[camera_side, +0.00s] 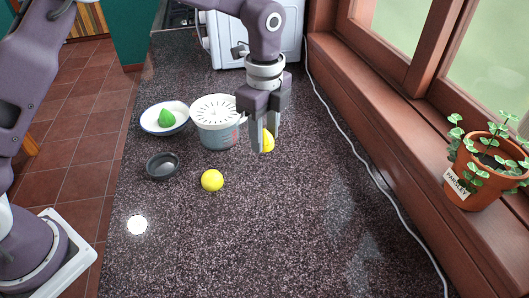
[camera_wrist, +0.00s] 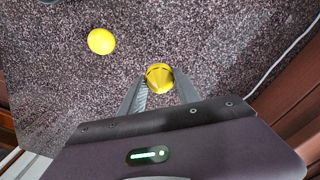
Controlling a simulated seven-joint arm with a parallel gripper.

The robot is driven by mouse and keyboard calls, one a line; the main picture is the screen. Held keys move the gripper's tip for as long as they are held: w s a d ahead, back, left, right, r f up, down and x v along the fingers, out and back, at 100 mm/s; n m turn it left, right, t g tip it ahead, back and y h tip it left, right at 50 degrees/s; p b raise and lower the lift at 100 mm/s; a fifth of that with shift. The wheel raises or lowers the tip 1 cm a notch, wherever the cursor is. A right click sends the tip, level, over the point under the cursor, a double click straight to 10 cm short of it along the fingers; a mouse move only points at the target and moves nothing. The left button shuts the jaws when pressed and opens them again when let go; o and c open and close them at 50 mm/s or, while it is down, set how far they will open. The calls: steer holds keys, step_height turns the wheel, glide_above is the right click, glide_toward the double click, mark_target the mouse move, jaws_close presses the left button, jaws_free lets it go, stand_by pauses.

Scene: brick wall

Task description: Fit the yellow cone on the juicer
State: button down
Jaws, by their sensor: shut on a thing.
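The yellow cone (camera_side: 268,143) is between the fingers of my gripper (camera_side: 264,140), which is shut on it. In the wrist view the yellow cone (camera_wrist: 160,78) shows ridges and sits between the two grey fingertips (camera_wrist: 160,84). The fingers partly hide it in the side view. The juicer (camera_side: 218,136) is a pale tub with a white slotted top. It stands to the left of my gripper in the side view, apart from the cone. It is not seen in the wrist view.
A yellow lemon-like ball (camera_side: 212,181) lies on the speckled counter (camera_side: 260,235). A dark round dish (camera_side: 163,166) and a white bowl (camera_side: 149,125) holding a green piece (camera_side: 166,117) are left of the juicer. A white cable (camera_side: 352,150) runs along the right. The front counter is mostly clear.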

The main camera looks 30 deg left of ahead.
steer(key=w+a+r+n, duration=0.2)
steer(key=a+r, duration=0.2)
steer(key=a, duration=0.2)
step_height(320, 180, up, 4)
steer(key=n, duration=0.3)
glide_above(216, 107)
steer(key=shift+a, duration=0.1)
steer(key=shift+f, duration=2.75)
steer(key=shift+f, duration=1.4)
steer(key=shift+c, duration=2)
jaws_free()
steer(key=shift+w+r, duration=0.1)
steer(key=shift+r, duration=0.05)
